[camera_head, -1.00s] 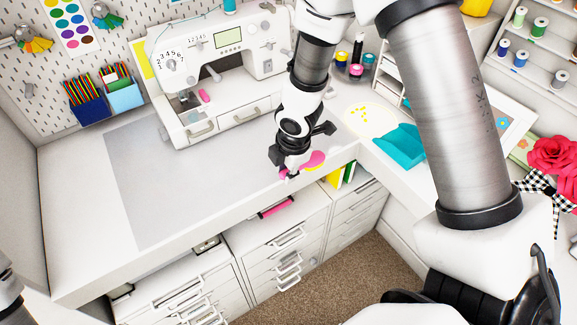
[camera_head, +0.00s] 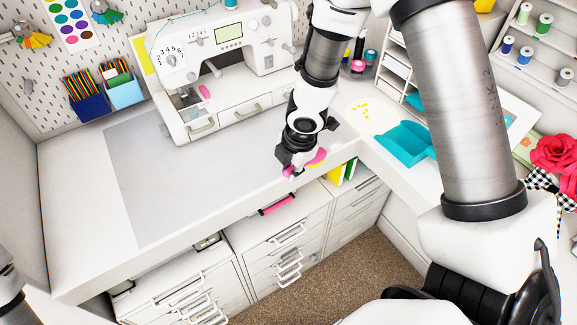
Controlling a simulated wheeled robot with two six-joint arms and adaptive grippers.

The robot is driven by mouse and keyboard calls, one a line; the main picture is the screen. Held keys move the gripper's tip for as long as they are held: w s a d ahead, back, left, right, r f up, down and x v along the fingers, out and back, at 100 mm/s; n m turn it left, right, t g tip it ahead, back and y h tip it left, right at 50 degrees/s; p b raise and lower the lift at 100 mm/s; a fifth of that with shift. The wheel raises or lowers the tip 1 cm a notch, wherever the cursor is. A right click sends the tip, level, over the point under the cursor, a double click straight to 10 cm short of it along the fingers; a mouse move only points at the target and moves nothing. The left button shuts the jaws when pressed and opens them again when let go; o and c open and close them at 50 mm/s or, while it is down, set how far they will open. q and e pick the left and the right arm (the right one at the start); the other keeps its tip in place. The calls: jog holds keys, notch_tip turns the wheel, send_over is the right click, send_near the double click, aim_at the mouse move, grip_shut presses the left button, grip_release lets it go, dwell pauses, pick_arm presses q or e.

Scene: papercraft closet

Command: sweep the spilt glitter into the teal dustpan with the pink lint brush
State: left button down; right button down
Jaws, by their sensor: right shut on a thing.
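My right gripper (camera_head: 293,160) is shut on the pink lint brush (camera_head: 318,157), near the front edge of the desk. The gripper hides much of the brush. The spilt glitter (camera_head: 362,109) shows as small yellow specks on a cream patch, to the right of and behind the gripper. The teal dustpan (camera_head: 408,143) lies on the desk to the right of the glitter, apart from the brush, partly behind my right arm. My left gripper is out of view; only a bit of my left arm shows at the lower left edge.
A white sewing machine (camera_head: 230,60) stands at the back of the desk. A grey mat (camera_head: 150,190) lies clear in front of it. Small jars (camera_head: 358,66) stand behind the glitter. White drawer units (camera_head: 285,240) are under the desk. A pink flower (camera_head: 553,155) is at far right.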

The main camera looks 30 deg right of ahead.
jog(key=shift+s+d, duration=0.1)
jog(key=shift+d+n, duration=0.25)
jog(key=shift+n, duration=0.05)
jog(key=shift+w+d+r+n, duration=0.15)
jog(key=shift+w+d+r, duration=0.05)
jog(key=shift+w, duration=0.2)
jog(key=shift+w+d+r+n, duration=0.15)
jog(key=shift+w+r, duration=0.05)
jog(key=shift+w, duration=0.2)
jog(key=w+d+r+y+b, duration=0.1)
jog(key=w+d+r, duration=0.2)
jog(key=w+d, duration=0.4)
jog(key=w+d+r, duration=0.3)
jog(key=w+d, duration=0.3)
jog(key=w, duration=0.4)
jog(key=d+f+m, duration=0.1)
jog(key=d, duration=0.3)
jog(key=d+f+b, duration=0.1)
jog(key=d+f, duration=0.1)
jog(key=d, duration=0.2)
jog(key=d+f+m, duration=0.1)
jog(key=d+f, duration=0.1)
jog(key=d, duration=0.3)
jog(key=shift+w+d+f+m, duration=0.1)
jog(key=shift+w+f+m, duration=0.1)
jog(key=shift+w+m, duration=0.1)
jog(key=shift+s+f+b, duration=0.25)
jog(key=shift+f+b, duration=0.05)
jog(key=shift+f, duration=0.1)
